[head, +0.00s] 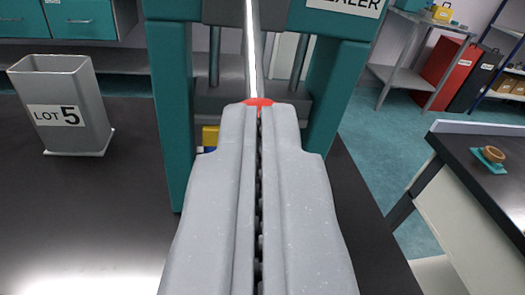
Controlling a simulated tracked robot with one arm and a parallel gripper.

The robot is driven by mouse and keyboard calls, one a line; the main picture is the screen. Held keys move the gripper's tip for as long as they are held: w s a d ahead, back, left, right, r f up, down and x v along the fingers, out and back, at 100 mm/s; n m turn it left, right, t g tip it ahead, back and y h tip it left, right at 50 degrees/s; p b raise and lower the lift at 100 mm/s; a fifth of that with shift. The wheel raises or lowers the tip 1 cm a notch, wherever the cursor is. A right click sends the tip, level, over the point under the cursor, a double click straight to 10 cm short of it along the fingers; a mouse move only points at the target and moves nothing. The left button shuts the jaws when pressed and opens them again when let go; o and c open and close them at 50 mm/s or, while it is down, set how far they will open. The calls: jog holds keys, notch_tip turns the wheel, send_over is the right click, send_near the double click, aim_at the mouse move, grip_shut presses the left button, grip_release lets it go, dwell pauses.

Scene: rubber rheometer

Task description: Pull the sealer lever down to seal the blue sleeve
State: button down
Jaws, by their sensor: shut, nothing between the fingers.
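The sealer (172,90) is a teal frame with grey posts and a grey crossbar, straight ahead, its label partly cut off at the top. A bright, pale bar (251,45) runs down its middle toward my fingertips. A red tip (258,102), which looks like the lever's knob, shows just beyond my fingertips; I cannot tell whether they touch it. My gripper (258,112) is shut and empty, and hides the lower middle of the sealer. A small yellow piece with a bit of blue and white (208,150) shows left of my gripper; I cannot tell whether it is the sleeve.
A grey bin marked LOT 5 (88,90) stands on the dark bench (90,205) at left. A separate table (490,190) at right holds a small brown ring on a teal pad (490,156). Open floor lies between. Shelves and a red cabinet stand behind.

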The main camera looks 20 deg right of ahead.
jog(key=shift+a+f, duration=0.1)
jog(key=shift+f, duration=0.05)
jog(key=s+a+r, duration=0.2)
jog(key=s, duration=0.4)
jog(key=s+a+r, duration=0.1)
jog(key=s+r, duration=0.1)
jog(key=s, duration=0.4)
jog(key=shift+a+b, duration=0.3)
jog(key=shift+a, duration=0.1)
jog(key=shift+r, duration=0.1)
jog(key=shift+w, duration=0.1)
